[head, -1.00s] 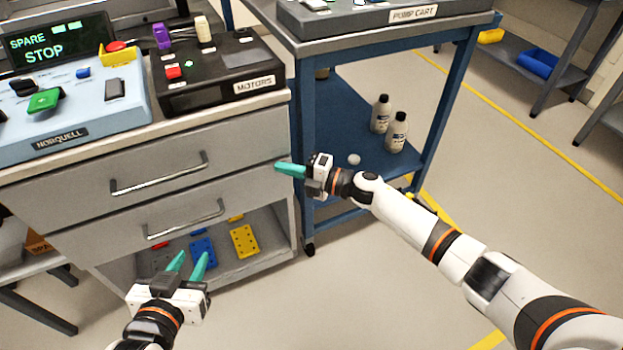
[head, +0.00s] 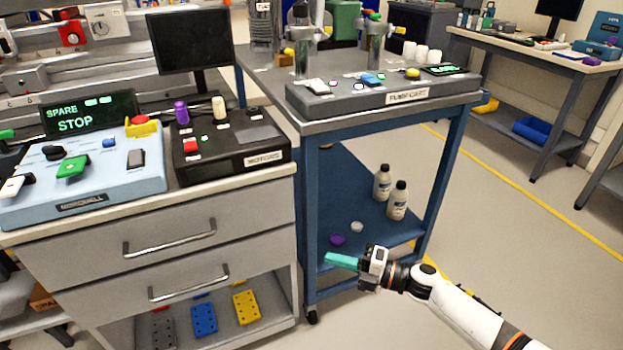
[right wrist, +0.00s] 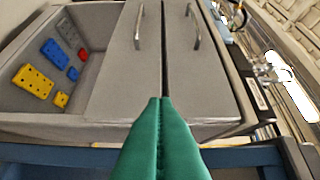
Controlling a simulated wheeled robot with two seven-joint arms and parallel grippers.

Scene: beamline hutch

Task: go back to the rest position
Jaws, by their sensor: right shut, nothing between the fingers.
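My right gripper (head: 342,260) has teal fingers and comes in from the lower right in the head view. It is shut and empty, in front of the blue pump cart (head: 310,200), level with the cart's lower shelf. In the right wrist view its fingers (right wrist: 161,135) lie together, with the grey drawer fronts (right wrist: 135,70) beyond them. I cannot tell from the head view how far it is from the cart. My left gripper does not show in either view now.
The drawer cabinet (head: 170,245) stands left of the cart, with coloured plates (head: 246,306) in its open bottom. White bottles (head: 397,203) and a purple object (head: 337,240) are on the cart's lower shelf. Open floor (head: 520,250) lies to the right.

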